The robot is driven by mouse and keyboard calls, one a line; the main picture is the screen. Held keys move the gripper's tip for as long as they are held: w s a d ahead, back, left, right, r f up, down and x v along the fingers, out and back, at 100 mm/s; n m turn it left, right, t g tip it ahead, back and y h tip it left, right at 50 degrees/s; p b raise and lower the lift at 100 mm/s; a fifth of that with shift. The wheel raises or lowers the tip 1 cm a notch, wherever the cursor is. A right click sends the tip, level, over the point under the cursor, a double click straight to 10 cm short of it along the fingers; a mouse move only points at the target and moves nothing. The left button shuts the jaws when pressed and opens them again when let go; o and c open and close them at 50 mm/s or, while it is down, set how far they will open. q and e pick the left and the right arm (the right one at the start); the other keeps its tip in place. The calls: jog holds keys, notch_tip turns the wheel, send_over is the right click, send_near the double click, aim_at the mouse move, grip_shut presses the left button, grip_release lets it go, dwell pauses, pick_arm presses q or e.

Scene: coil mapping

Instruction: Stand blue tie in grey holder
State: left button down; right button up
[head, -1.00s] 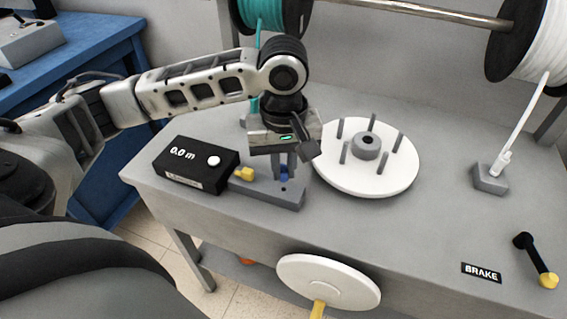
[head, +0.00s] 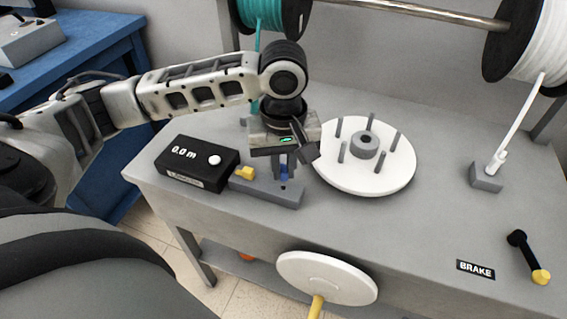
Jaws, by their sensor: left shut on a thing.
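The grey holder (head: 262,191) is a low block on the table, just right of the black meter box. A yellow tie (head: 244,173) stands at its left part. The blue tie (head: 284,172) shows as a small blue piece between the fingers of my left gripper (head: 284,168). The left gripper points down over the right part of the holder and is shut on the blue tie. The fingers hide most of the tie, and I cannot tell whether its lower end sits in the holder. My right gripper is not in view.
A black meter box (head: 196,164) reading 0.0 m stands left of the holder. A white disc with grey pegs (head: 400,175) lies close on the right. Teal (head: 268,14) and white (head: 545,45) spools hang behind. A BRAKE lever (head: 528,257) is at front right.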

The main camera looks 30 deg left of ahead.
pick_arm(q)
jog(key=shift+f, duration=0.2)
jog(key=shift+f, duration=0.9)
jog(key=shift+f, duration=0.7)
dwell(0.5)
jog(key=c, duration=1.3)
grip_release()
jog(key=shift+c, duration=0.2)
